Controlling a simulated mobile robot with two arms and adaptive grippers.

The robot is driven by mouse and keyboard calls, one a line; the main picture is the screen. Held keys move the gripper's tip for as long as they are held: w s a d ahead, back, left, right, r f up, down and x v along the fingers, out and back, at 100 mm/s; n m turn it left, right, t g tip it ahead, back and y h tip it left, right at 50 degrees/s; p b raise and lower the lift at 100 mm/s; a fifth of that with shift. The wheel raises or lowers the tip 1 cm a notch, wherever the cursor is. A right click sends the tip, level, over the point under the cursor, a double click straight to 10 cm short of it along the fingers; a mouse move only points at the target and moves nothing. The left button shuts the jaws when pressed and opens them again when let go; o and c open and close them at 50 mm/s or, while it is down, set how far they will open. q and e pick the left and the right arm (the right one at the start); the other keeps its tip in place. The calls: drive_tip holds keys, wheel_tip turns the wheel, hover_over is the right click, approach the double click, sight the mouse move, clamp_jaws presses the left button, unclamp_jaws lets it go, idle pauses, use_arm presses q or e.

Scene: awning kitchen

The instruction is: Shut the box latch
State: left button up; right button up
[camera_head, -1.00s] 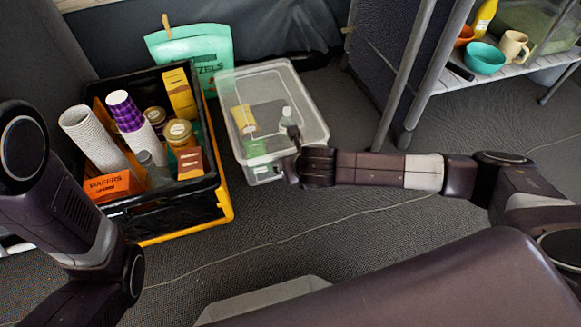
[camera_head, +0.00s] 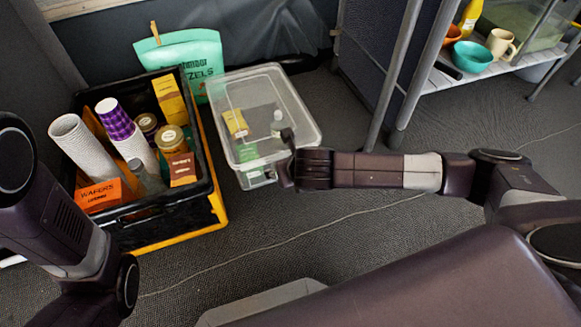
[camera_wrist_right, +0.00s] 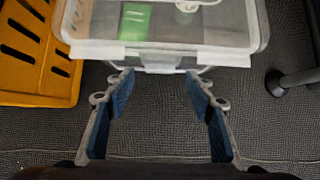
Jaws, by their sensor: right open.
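A clear plastic box (camera_head: 232,92) with a translucent lid stands on the floor, holding a few small items. In the right wrist view its near side (camera_wrist_right: 185,38) runs across the top. A pale latch flap (camera_wrist_right: 158,62) sits at the middle of that side, just beyond my fingertips; I cannot tell whether it is fastened. My right gripper (camera_wrist_right: 160,86) is open and empty, its blue-padded fingers spread either side of the latch. In the head view my right gripper (camera_head: 286,160) is at the box's near right corner, partly hiding it. My left gripper is out of view.
A black and yellow crate (camera_head: 212,190) of cups, jars and packets stands close left of the box. A green pretzel bag (camera_head: 185,55) is behind. A shelf rack (camera_head: 400,75) stands to the right. A thin cable (camera_head: 290,238) crosses the open floor in front.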

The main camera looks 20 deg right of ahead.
drive_tip(key=v, duration=0.9)
drive_tip(key=shift+s+r, duration=0.3)
